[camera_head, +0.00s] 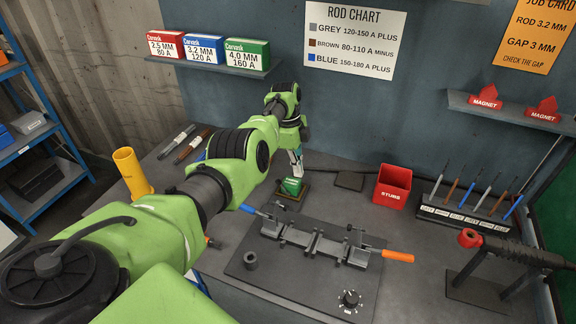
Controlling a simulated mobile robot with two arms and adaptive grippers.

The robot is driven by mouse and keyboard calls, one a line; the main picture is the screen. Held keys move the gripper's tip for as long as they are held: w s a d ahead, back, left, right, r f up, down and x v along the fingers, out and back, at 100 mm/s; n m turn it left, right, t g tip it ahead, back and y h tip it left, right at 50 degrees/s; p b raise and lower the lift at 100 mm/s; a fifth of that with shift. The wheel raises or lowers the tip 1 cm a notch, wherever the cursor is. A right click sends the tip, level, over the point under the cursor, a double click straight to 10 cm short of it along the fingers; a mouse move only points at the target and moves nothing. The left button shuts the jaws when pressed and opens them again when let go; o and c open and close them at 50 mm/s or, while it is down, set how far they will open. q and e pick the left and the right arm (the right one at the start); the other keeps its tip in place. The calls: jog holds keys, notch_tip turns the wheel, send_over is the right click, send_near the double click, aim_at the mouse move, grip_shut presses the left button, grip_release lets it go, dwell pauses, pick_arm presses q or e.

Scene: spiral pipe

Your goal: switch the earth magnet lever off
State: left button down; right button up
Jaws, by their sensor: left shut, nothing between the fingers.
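My left gripper (297,171) points down at the back middle of the bench, its fingers shut and empty. Just below its tips is a small green block (291,186) on a dark base, which may be the earth magnet. Whether the fingertips touch it cannot be told. I cannot clearly make out a lever on it; the gripper and arm partly cover that area. My right gripper is not in view.
A dark plate (300,289) carries a clamp fixture with an orange handle (398,256) and a blue handle (248,209). A red stubs bin (393,187), a rod rack (462,217) and a torch-like tool (470,238) stand right. A yellow tube (131,172) stands left.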

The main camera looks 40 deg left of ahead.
pick_arm(q)
jog(key=s+a+r+b, duration=0.1)
jog(key=a+r, duration=0.3)
jog(key=r, duration=0.5)
jog(key=shift+b, duration=0.65)
jog(key=shift+f, duration=0.1)
